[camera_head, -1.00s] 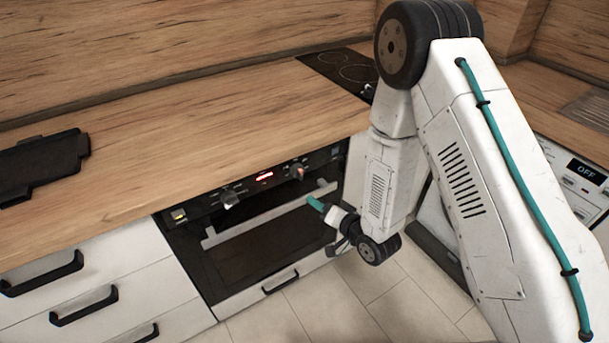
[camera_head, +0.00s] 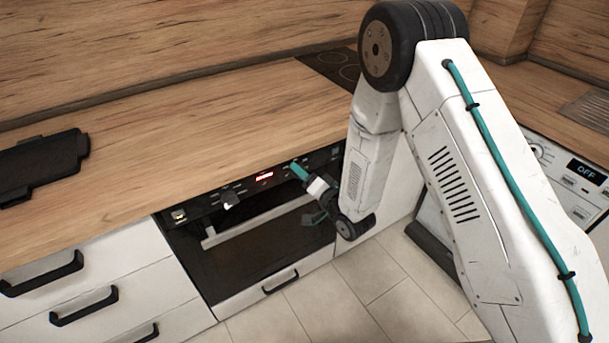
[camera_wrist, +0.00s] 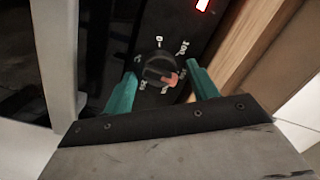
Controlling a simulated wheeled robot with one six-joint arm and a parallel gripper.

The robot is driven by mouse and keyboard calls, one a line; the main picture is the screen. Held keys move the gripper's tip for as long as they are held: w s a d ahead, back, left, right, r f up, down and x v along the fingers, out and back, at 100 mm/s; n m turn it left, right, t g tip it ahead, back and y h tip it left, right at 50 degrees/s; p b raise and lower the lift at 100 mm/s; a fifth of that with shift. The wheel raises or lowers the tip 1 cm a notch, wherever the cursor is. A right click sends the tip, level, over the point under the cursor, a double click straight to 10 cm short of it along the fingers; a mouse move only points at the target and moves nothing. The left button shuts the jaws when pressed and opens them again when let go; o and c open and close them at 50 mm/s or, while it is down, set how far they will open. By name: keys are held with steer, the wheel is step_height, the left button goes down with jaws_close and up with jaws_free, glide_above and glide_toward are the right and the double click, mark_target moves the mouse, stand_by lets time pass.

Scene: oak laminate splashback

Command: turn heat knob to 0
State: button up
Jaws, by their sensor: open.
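The heat knob (camera_wrist: 158,70) is round and dark, with a red-orange mark on its lower right side in the wrist view. A printed 0 is above it and 100 is to its upper right; the mark points away from the 0. My gripper (camera_wrist: 161,74) is open, with one teal finger on each side of the knob. I cannot tell whether either finger touches it. In the head view my gripper (camera_head: 299,171) is at the right part of the oven panel and hides this knob.
A second knob (camera_head: 230,198) is on the left of the oven panel, and a lit red display (camera_head: 264,176) lies between. The oven handle (camera_head: 255,222) runs below the panel. The wooden worktop (camera_head: 190,150) is above it. A black tray-like object (camera_head: 40,165) lies far left.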

steer(key=c, duration=1)
